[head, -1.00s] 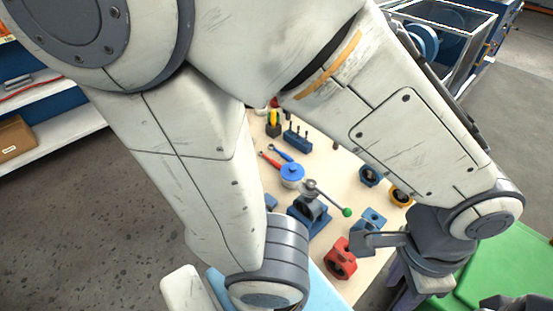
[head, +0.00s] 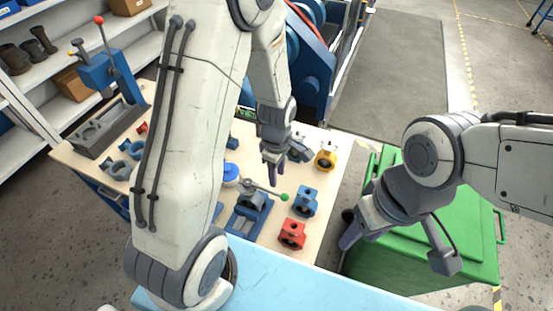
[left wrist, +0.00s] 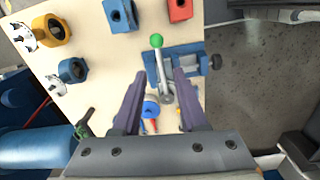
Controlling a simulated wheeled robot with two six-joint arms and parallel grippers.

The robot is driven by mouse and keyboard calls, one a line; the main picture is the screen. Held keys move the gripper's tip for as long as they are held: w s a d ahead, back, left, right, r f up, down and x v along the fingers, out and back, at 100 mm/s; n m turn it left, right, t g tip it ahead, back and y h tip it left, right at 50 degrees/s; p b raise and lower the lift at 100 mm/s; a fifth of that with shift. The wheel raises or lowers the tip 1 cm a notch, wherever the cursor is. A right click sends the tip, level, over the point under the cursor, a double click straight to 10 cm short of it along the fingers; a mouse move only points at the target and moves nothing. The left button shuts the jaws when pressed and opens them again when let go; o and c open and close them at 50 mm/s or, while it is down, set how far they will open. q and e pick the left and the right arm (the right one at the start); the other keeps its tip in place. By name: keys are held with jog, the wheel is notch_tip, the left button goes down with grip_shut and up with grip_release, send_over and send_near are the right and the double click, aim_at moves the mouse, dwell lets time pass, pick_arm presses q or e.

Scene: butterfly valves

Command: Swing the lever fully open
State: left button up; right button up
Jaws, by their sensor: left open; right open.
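A grey valve (head: 251,203) sits in a blue holder (head: 239,224) on the table. Its thin metal lever (head: 264,190) points right in the head view and ends in a green knob (head: 284,197). In the left wrist view, the green knob (left wrist: 156,40) and the lever (left wrist: 161,66) appear between the finger lines of my left gripper (left wrist: 160,75). My left gripper (head: 286,168) is open and empty, just beyond the lever; its height above it is unclear. My right gripper (head: 397,250) is open and empty, off the table's right side.
A red block (head: 292,234), a blue block (head: 304,202) and a yellow ring part (head: 325,158) stand right of the valve. A blue round part (head: 230,174) lies behind it. A green bin (head: 400,262) stands beside the table (head: 333,222). Shelves (head: 35,90) stand at left.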

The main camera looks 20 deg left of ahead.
aim_at(274, 193)
pick_arm(q)
jog(key=shift+w+a+f+n, duration=0.1)
jog(key=shift+a+f+n, duration=0.35)
jog(key=shift+n, duration=0.15)
notch_tip(274, 193, down, 9)
jog(key=b, duration=0.7)
jog(key=shift+r, duration=0.1)
jog(key=shift+c, duration=0.3)
grip_shut()
dwell(0.7)
